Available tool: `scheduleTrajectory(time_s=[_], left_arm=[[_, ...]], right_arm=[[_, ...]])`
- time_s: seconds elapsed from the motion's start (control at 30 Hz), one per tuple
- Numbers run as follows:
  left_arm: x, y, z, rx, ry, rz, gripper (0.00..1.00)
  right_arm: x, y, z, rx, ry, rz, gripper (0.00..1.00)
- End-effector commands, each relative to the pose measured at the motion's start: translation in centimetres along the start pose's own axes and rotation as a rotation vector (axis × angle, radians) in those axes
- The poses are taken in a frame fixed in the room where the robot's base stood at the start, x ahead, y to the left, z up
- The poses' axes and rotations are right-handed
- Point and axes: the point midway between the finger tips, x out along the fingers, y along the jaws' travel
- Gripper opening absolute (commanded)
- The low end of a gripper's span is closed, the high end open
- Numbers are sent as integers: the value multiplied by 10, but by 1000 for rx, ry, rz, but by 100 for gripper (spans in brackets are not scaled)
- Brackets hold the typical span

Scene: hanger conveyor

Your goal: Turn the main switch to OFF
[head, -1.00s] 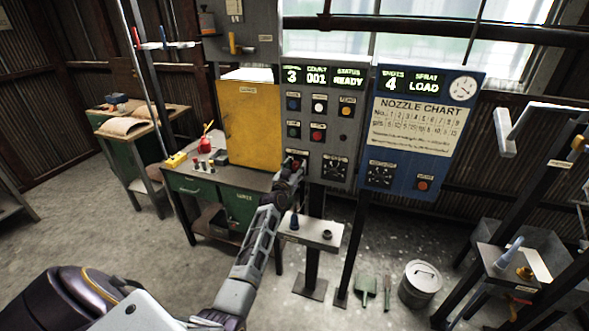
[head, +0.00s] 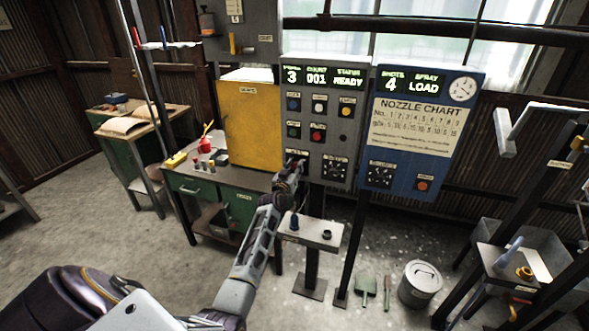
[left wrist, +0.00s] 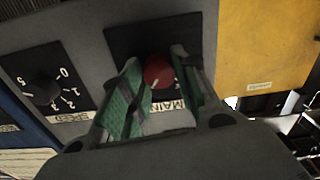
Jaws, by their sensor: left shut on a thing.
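The main switch is a red round knob (left wrist: 158,72) with a pale pointer line, on a black plate marked "MAIN" in the left wrist view. My left gripper (left wrist: 155,85) has its green-padded fingers on either side of the knob and is shut on it. In the head view, my left gripper (head: 290,175) is at the lower left of the grey control panel (head: 345,150) and hides most of the switch. The OFF marking cannot be read. My right gripper is not in view.
A black speed dial (left wrist: 45,90) sits beside the switch plate. A yellow cabinet (head: 252,125) stands left of the panel, and a blue nozzle chart board (head: 425,165) right of it. A small stand (head: 318,232) is below the gripper.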

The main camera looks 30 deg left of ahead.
Motion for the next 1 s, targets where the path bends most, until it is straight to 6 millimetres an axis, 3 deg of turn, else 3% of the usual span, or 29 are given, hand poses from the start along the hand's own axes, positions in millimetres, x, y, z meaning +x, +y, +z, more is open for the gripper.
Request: scheduleTrajectory(time_s=[1.0], left_arm=[[0, -3, 1, -908, 0, -1, 7]], right_arm=[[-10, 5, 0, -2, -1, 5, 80]])
